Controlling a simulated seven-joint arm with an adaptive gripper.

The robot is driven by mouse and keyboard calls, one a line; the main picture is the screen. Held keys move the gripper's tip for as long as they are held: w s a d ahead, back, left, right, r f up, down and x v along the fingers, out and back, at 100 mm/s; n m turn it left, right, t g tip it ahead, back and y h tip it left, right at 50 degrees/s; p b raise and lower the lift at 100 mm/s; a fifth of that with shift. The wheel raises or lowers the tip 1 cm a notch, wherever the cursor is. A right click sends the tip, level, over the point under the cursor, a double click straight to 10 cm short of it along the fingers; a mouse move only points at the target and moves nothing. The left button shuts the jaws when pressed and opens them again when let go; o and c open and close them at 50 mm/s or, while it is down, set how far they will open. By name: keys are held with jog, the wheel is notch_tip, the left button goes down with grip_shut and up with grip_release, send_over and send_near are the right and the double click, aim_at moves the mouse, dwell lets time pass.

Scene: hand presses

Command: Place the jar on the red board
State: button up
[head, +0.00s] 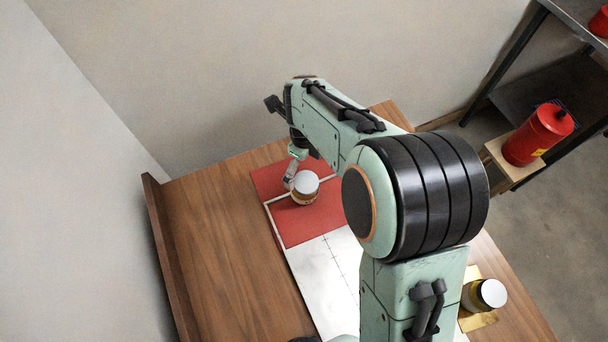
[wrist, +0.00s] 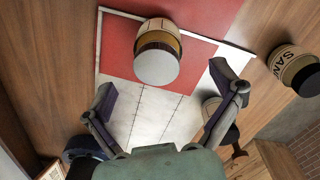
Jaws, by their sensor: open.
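A jar with a pale grey lid and a tan-and-cream body (head: 304,190) stands upright on the red board (head: 308,228). In the wrist view the jar (wrist: 157,62) is ahead of my gripper, with the red board (wrist: 118,48) around it. My gripper (wrist: 163,78) is open, one finger to the jar's left and one to its right in that view. No contact between fingers and jar is visible. In the head view my gripper (head: 291,174) is just left of and behind the jar, partly hidden by my arm.
A white sheet with thin lines (head: 325,270) lies in front of the red board. Another grey-lidded jar (head: 487,293) stands on a yellow pad at right. A dark-lidded jar lettered "SAN" (wrist: 290,66) is right in the wrist view. The wooden table's left side (head: 225,260) is clear.

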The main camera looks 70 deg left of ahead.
notch_tip(320, 180, up, 5)
jog(key=shift+w, duration=0.1)
jog(key=w+d+r+n, duration=0.2)
jog(key=w+d+r, duration=0.15)
jog(key=d, duration=0.45)
jog(key=w+d+r+n, duration=0.2)
jog(key=w+d, duration=0.2)
jog(key=d, duration=0.4)
jog(key=w+d+r+n, duration=0.2)
jog(key=w+d+r, duration=0.15)
jog(key=d, duration=0.45)
jog(key=s+d+n, duration=0.3)
jog(key=s+d, duration=0.1)
jog(key=d, duration=0.3)
jog(key=s+d+n, duration=0.3)
jog(key=s+d, duration=0.1)
jog(key=d, duration=0.4)
jog(key=shift+s+d+f+n+y, duration=0.2)
jog(key=shift+s+f+n+y, duration=0.05)
jog(key=shift+f+n+y, duration=0.2)
